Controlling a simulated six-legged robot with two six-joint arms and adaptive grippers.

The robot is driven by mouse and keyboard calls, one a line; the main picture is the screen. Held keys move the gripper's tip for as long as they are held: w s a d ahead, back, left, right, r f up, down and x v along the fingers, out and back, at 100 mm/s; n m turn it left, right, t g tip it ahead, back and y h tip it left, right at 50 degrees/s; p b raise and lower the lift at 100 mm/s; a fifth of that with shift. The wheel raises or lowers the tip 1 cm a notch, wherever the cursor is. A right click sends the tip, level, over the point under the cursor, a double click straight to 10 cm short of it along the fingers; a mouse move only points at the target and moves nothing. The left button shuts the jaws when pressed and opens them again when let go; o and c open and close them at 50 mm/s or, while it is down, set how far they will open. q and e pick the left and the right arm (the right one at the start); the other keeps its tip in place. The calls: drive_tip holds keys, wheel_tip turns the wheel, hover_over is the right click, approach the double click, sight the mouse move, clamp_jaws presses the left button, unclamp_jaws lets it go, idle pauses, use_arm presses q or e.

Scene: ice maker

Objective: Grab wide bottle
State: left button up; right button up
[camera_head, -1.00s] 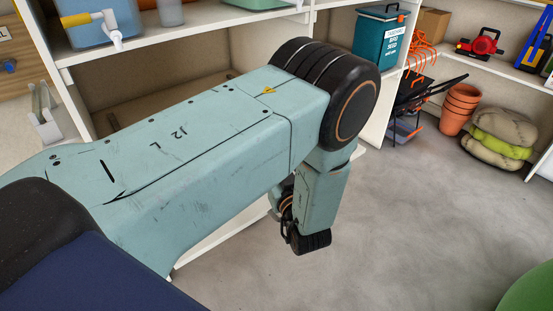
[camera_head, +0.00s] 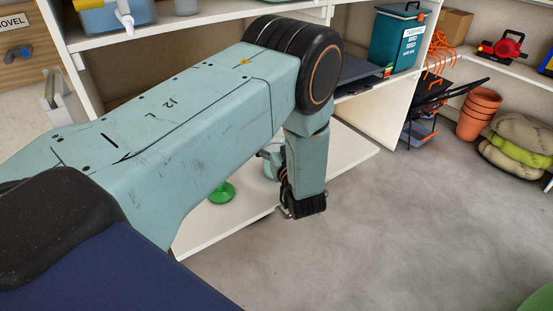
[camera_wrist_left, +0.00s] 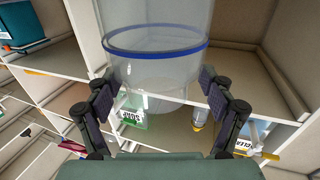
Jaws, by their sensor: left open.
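A wide clear bottle (camera_wrist_left: 155,70) with a blue band fills the upper middle of the left wrist view. My left gripper (camera_wrist_left: 163,82) is open, with one dark finger on each side of the bottle's lower part in that view. I cannot tell whether either finger touches it. My right gripper is not in view.
A white low shelf (camera_head: 345,162) has a green-based object (camera_head: 222,193) on it. A teal bird seed bin (camera_head: 398,40) stands on the shelf above right. Terracotta pots (camera_head: 478,113) and stacked cushions (camera_head: 520,140) sit further right.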

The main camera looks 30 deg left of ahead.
use_arm(q)
drive_tip(key=shift+d+r, duration=0.1)
drive_tip(key=shift+d, duration=0.05)
drive_tip(key=shift+w, duration=0.1)
drive_tip(key=shift+c, duration=0.5)
drive_tip(key=c, duration=0.3)
clamp_jaws()
